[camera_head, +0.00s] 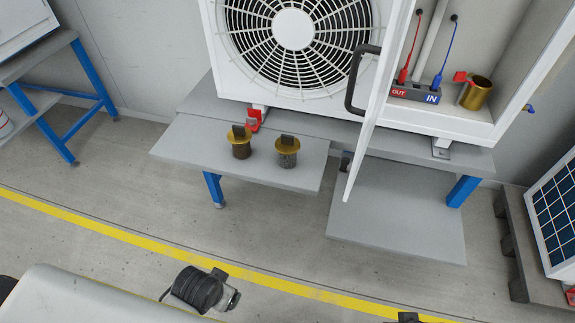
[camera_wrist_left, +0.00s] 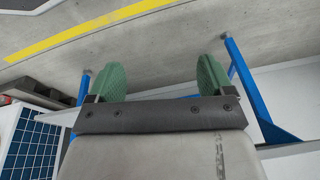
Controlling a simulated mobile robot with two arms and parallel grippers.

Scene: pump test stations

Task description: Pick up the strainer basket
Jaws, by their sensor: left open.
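Two strainer baskets stand upright on the grey pull-out shelf in the head view, each with a gold flange and a black grip on top. The left basket (camera_head: 241,145) has a dark brownish body. The right basket (camera_head: 287,152) has a greyer, speckled body. My left gripper (camera_wrist_left: 161,82) shows in the left wrist view, its two green fingers wide apart with nothing between them. Its fingers do not show in the head view, and it is apart from the baskets. My right gripper is not in view.
The shelf (camera_head: 200,152) has free room around the baskets. Behind it stands a white fan unit (camera_head: 247,88). An open cabinet door with a black handle (camera_head: 357,80) juts out right of the shelf. A gold cup (camera_head: 476,94) sits inside the cabinet, beside the OUT/IN block (camera_head: 414,94).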

